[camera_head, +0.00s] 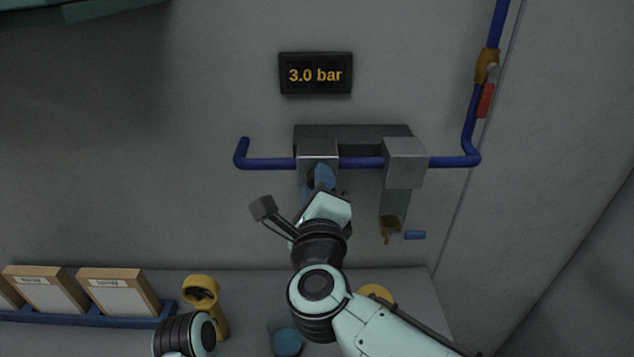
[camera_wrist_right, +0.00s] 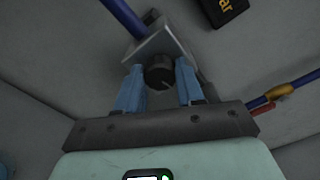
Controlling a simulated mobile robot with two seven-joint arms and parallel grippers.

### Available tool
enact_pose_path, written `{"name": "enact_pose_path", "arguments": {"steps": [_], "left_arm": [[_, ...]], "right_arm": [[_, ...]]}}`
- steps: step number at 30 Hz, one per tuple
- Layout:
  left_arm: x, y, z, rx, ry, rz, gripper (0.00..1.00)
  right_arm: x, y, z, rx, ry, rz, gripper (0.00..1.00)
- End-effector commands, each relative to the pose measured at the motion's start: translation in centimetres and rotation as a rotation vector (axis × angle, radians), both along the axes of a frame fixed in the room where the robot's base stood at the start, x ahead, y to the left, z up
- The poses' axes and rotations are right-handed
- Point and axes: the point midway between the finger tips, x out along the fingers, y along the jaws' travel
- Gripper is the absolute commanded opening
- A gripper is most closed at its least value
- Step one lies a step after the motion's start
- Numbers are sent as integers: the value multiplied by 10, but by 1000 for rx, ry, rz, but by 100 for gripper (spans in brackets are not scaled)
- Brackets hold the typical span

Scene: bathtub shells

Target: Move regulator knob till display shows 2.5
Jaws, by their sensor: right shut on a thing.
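The display (camera_head: 316,74) on the wall reads "3.0 bar" in yellow digits. Its dark corner also shows at the top of the right wrist view (camera_wrist_right: 222,10). The regulator knob (camera_wrist_right: 159,73) is dark and round, on the grey block (camera_wrist_right: 160,45) of the blue pipe. My right gripper (camera_wrist_right: 159,84) has its blue fingers on both sides of the knob and is shut on it. In the head view my right gripper (camera_head: 318,178) is in front of the left grey block (camera_head: 318,165) and largely hides the knob. My left gripper is not in view; only part of my left arm shows at the bottom.
The blue pipe (camera_head: 450,162) rises to a valve with a red lever (camera_head: 486,100). Framed boards (camera_head: 112,291), a yellow object (camera_head: 201,290) and a blue cup (camera_head: 286,340) stand below.

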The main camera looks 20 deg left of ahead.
Motion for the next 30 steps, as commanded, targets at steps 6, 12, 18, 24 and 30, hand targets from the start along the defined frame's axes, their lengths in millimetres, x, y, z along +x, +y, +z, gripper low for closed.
{"name": "enact_pose_path", "arguments": {"steps": [6, 12, 18, 24, 30], "left_arm": [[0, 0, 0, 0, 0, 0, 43], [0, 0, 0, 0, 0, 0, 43], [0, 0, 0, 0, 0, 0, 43], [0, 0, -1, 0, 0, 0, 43], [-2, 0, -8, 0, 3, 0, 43]], "right_arm": [[0, 0, 0, -5, -2, 1, 7], [0, 0, 0, -4, -2, 1, 47], [0, 0, 0, -3, -1, 1, 63], [-3, -1, 0, -3, -1, 1, 63], [-30, -8, -1, -2, -4, 3, 63]]}}
